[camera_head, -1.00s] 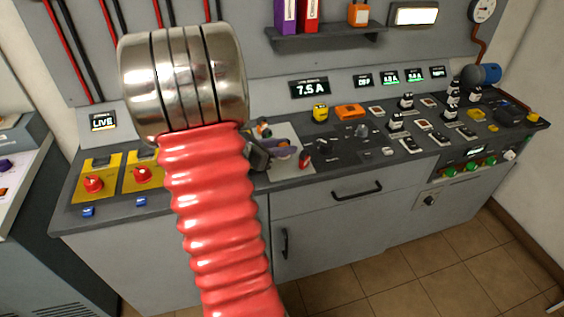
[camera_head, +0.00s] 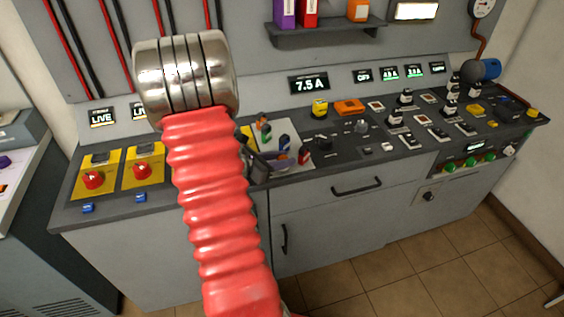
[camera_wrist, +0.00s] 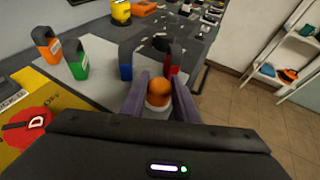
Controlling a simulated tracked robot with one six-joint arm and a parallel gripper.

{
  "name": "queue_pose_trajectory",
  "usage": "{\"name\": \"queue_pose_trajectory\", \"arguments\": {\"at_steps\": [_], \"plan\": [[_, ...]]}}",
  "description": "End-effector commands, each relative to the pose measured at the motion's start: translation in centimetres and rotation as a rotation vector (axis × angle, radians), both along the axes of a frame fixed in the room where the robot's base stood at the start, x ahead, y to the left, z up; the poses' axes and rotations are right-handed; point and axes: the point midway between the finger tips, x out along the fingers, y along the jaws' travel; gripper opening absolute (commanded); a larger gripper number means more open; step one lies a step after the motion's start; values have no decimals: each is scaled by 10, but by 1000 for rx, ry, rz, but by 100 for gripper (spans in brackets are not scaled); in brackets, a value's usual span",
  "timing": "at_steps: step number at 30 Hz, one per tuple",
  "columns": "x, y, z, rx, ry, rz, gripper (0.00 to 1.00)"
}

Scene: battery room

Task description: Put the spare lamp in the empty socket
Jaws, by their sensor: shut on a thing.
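My gripper (camera_wrist: 160,88) has purple fingers closed on the sides of a small lamp (camera_wrist: 160,94) with an orange dome and a pale base. In the head view my gripper (camera_head: 284,163) is low over the front of a pale board on the console, left of a red block (camera_head: 304,156). I cannot pick out the empty socket for certain; a dark panel (camera_head: 342,142) with small round fittings lies right of the board.
The pale board (camera_wrist: 102,88) carries upright orange (camera_wrist: 45,44), green (camera_wrist: 77,60), blue (camera_wrist: 125,64) and red (camera_wrist: 172,62) blocks close to my fingers. Yellow plates with red knobs (camera_head: 143,165) stand left. Switches (camera_head: 437,132) crowd the right. Floor (camera_head: 400,265) lies beyond the front edge.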

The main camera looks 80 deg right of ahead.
Motion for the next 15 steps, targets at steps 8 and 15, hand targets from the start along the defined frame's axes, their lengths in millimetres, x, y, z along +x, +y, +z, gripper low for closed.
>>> {"name": "queue_pose_trajectory", "arguments": {"at_steps": [8, 15], "plan": [[0, 0, -7, -2, -1, -1, 5], [0, 0, -9, -1, -1, 0, 30]]}}
